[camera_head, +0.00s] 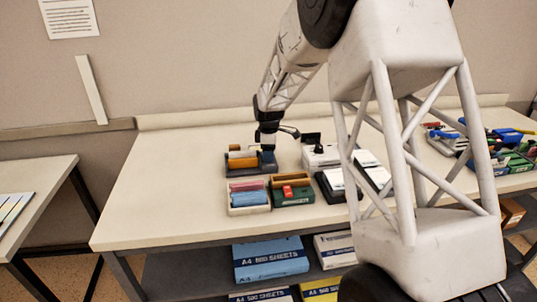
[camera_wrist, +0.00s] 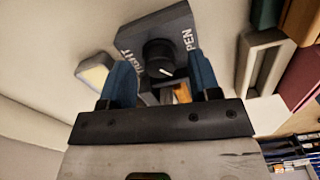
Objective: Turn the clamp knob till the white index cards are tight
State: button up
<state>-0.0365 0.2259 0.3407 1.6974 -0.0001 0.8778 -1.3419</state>
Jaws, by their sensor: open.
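In the wrist view a dark grey clamp block (camera_wrist: 150,30) carries a round black knob (camera_wrist: 158,54) with a short white pointer line. Raised letters on the block read TIGHT on the left; those on the right are partly hidden and seem to read OPEN. The pointer slants toward the lower right. My gripper (camera_wrist: 160,72) is open, with one blue finger on each side of the knob; I cannot tell whether they touch it. In the head view my gripper (camera_head: 267,142) is over the right end of the clamp (camera_head: 234,171). I cannot make out white index cards in the clamp; orange pieces show there.
A tray (camera_head: 248,210) with blue and pink items and a green box (camera_head: 293,197) stand in front of the clamp. A white device (camera_head: 318,157) is close on the right. Crates of coloured items (camera_head: 512,160) stand far right. The table's left part (camera_head: 160,190) is clear.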

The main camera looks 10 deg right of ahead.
jog(key=shift+f, duration=0.4)
jog(key=c, duration=0.9)
jog(key=shift+m, duration=1.6)
